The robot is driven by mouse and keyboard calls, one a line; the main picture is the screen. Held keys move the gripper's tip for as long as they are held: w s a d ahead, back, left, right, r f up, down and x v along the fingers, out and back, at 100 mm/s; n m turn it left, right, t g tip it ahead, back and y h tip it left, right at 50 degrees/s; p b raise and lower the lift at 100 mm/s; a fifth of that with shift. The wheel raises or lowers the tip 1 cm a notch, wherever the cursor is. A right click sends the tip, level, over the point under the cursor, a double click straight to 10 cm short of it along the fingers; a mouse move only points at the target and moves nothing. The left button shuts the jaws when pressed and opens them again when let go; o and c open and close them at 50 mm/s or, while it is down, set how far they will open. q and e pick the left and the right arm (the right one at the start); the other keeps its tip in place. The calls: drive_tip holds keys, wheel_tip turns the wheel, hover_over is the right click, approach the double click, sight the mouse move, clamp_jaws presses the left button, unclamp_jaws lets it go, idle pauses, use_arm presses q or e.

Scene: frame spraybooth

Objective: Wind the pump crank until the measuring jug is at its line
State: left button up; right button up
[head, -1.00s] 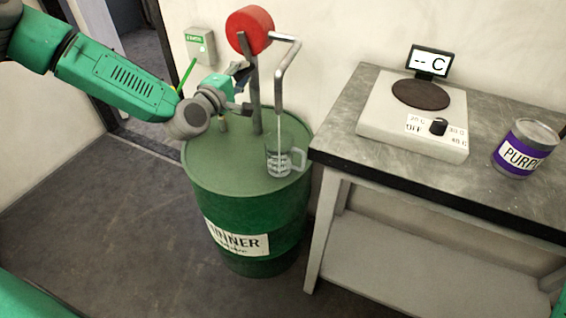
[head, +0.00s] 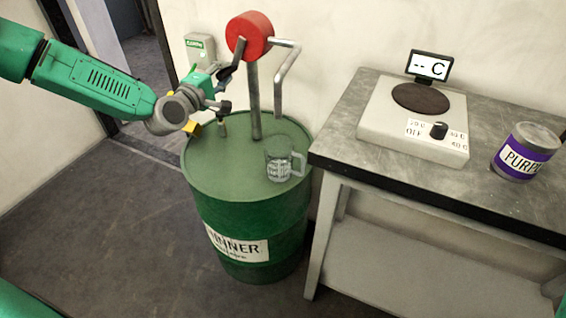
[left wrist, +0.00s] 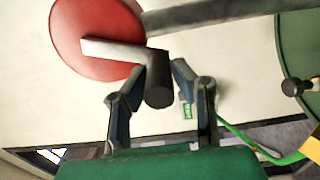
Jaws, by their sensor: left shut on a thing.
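The hand pump has a red round head (head: 249,34) on a grey post (head: 254,100) and a bent grey spout (head: 285,68). My left gripper (head: 226,92) is at the pump's left side, shut on the crank's black handle (left wrist: 159,86), which sits between its fingers in the left wrist view. The pale crank arm (left wrist: 112,50) crosses the red head there. The clear glass measuring jug (head: 279,165) stands upright on the drum top below the spout, handle to the right. Its liquid level and line are too small to tell. My right gripper is not in view.
The green drum (head: 237,212) carries pump and jug. A grey workbench (head: 345,160) stands close at its right, with a hotplate (head: 400,135) and a purple-labelled can (head: 525,150). A small box (head: 200,48) hangs on the wall behind. Floor left of the drum is clear.

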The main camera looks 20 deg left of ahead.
use_arm(q)
drive_tip(key=o, duration=0.7)
drive_tip(key=shift+a+f, duration=0.1)
drive_tip(key=shift+f, duration=0.05)
drive_tip(key=shift+d+r, duration=0.2)
drive_tip(key=shift+d, duration=0.15)
drive_tip(key=shift+c, duration=0.4)
drive_tip(key=c, duration=0.6)
drive_tip(key=shift+a, duration=0.1)
